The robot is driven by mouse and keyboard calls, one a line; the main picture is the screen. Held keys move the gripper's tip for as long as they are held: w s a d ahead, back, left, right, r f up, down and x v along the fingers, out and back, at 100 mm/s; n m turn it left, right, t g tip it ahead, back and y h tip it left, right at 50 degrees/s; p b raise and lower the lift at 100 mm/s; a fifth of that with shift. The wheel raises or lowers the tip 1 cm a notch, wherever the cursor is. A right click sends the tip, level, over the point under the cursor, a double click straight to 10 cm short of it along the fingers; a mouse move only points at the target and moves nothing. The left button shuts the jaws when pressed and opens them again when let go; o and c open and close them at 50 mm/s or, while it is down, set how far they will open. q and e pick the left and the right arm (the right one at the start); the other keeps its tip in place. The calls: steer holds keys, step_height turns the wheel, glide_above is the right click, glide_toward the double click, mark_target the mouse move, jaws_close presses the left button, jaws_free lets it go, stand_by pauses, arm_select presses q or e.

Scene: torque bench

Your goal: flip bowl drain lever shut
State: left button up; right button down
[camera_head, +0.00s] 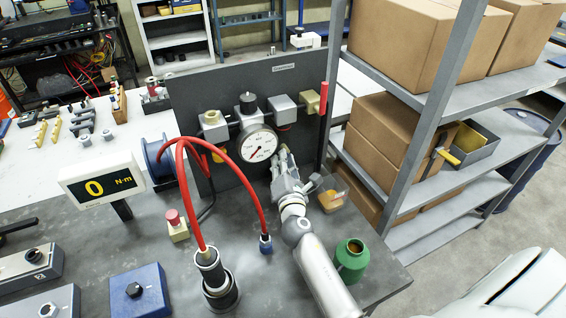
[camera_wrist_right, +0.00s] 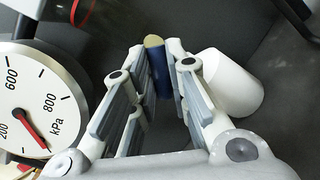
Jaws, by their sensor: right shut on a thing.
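My right gripper (camera_head: 282,152) reaches up to the dark upright panel, just below and right of the round gauge (camera_head: 259,145). In the right wrist view, its fingers (camera_wrist_right: 168,62) are closed around a short blue piece (camera_wrist_right: 156,63) with a tan end, which looks like the lever. A white cylinder (camera_wrist_right: 232,83) stands right beside the fingers in that view. The lever itself is hidden in the head view. My left gripper is not in view.
A green canister (camera_head: 351,258) stands close beside my right arm. A red hose (camera_head: 232,150) arches over the bench on the left. A red handle (camera_head: 323,98) hangs at the panel's right edge. Grey shelving (camera_head: 425,130) with boxes stands close on the right.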

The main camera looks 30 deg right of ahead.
steer(key=shift+a+r+m+g+y+p, duration=0.1)
steer(key=shift+r+m+g+y+p, duration=0.2)
steer(key=shift+m+p, duration=1.05)
steer(key=shift+a+r+m+g+y+p, duration=0.1)
steer(key=shift+r+m+g+y+p, duration=0.25)
steer(key=shift+m+p, duration=0.95)
steer(key=shift+r+m+g+y+p, duration=0.3)
steer(key=shift+m+p, duration=0.65)
steer(key=shift+p, duration=0.7)
steer(key=c, duration=1.4)
jaws_free()
steer(key=shift+c, duration=0.2)
